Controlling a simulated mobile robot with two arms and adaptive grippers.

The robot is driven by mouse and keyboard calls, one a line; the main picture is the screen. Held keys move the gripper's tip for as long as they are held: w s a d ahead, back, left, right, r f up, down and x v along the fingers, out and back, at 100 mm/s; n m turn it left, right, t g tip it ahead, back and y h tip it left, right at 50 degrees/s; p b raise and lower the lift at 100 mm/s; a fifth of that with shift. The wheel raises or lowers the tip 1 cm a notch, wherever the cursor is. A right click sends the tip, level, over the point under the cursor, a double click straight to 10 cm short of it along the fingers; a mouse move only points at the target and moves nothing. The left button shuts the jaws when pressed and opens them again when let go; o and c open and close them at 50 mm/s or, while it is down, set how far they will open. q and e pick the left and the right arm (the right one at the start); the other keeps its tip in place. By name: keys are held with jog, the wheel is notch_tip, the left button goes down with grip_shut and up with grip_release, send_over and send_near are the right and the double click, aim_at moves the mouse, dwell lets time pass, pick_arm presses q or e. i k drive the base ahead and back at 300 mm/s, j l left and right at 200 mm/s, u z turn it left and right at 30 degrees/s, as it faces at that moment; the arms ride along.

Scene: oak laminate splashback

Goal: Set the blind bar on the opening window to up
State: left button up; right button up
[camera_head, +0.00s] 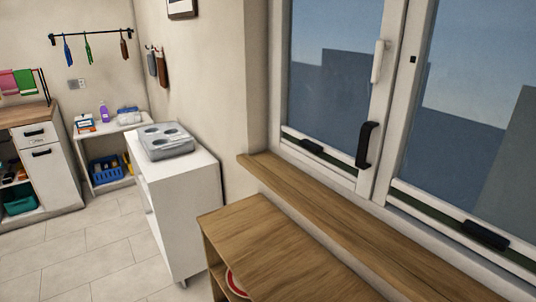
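The window has two panes in white frames. The left sash (366,95) carries a white handle (379,62) and, lower down, a black upright handle (367,146). A dark green blind bar with a small black grip (312,146) lies along the bottom of the left pane. A similar bar with a larger black grip (485,235) lies along the bottom of the right pane. Both bars are down, and the glass above them is uncovered. Both sashes look shut. Neither of my grippers is in view.
A wooden sill (340,218) runs below the window. A wooden-topped shelf unit (270,245) stands in front of it, with a red and white item (236,284) inside. The tiled floor (90,250) is clear at left.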

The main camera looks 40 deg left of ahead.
aim_at(313, 145)
jog(key=u, duration=1)
